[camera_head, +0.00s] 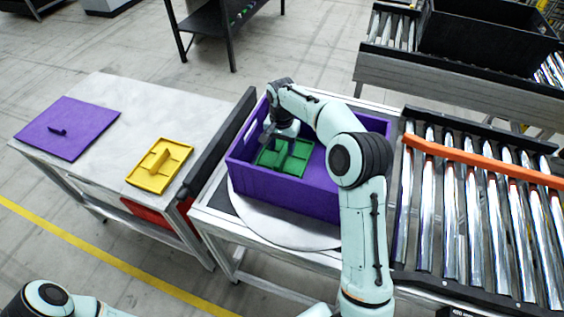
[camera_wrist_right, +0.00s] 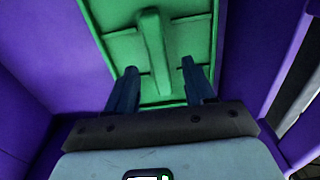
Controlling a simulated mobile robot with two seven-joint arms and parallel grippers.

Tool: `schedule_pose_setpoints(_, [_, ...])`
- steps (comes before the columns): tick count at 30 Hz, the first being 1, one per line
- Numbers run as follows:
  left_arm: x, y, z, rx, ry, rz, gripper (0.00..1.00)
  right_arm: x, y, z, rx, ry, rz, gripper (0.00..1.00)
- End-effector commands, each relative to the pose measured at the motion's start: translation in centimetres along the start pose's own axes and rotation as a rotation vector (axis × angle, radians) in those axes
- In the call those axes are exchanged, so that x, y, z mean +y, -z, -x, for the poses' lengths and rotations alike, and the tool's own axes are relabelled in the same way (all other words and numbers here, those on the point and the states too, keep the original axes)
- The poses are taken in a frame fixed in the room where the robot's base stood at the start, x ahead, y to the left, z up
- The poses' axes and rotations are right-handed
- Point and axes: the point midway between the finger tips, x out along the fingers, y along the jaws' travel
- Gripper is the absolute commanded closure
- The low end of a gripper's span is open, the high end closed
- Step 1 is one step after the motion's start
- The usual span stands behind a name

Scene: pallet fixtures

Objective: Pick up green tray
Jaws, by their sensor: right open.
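The green tray (camera_head: 268,157) lies inside the purple crate (camera_head: 262,190). In the right wrist view the green tray (camera_wrist_right: 190,40) shows a raised central bar that serves as its handle. My right gripper (camera_wrist_right: 155,75) is open, with one finger on each side of the bar's near end. In the head view my right gripper (camera_head: 281,135) reaches down into the crate over the tray and hides part of it. I cannot tell whether the fingers touch the tray. My left arm shows at the bottom left, but its gripper is out of view.
A yellow tray (camera_head: 160,165) and a purple lid (camera_head: 66,128) lie on the table (camera_head: 125,100) at left. A roller conveyor (camera_head: 480,220) with an orange rail (camera_head: 480,157) stands at right. A black bin (camera_head: 490,40) stands at the back right. The crate walls surround my right gripper.

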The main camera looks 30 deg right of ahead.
Motion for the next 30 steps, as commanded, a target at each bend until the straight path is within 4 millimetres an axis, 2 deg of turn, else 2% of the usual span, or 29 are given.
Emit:
schedule_pose_setpoints(3, [-0.3, -0.4, -0.4, -0.004, 0.002, 0.002, 0.57, 0.3, -0.3, -2.2, -0.004, -0.006, 0.001, 0.47])
schedule_pose_setpoints(7, [-0.3, -0.5, -0.5, -0.006, 0.002, 0.002, 0.57, 0.2, -0.3, -3.8, -0.004, -0.004, 0.000, 0.47])
schedule_pose_setpoints(16, [-0.3, -0.5, -0.5, -0.005, 0.002, 0.002, 0.57, 0.2, -0.2, -4.3, -0.001, -0.001, 0.000, 0.47])
schedule_pose_setpoints(17, [-0.3, -0.5, -0.5, -0.005, 0.002, 0.002, 0.57, 0.2, -0.2, -4.3, -0.001, -0.001, 0.000, 0.53])
schedule_pose_setpoints(21, [-0.3, -0.5, -0.5, -0.005, 0.002, 0.002, 0.57, 0.2, -0.2, -4.3, -0.001, -0.001, 0.000, 0.99])
schedule_pose_setpoints(30, [-0.3, -0.5, -0.5, -0.005, 0.002, 0.002, 0.57, 0.1, -0.2, -4.1, 0.000, 0.000, 0.000, 1.00])
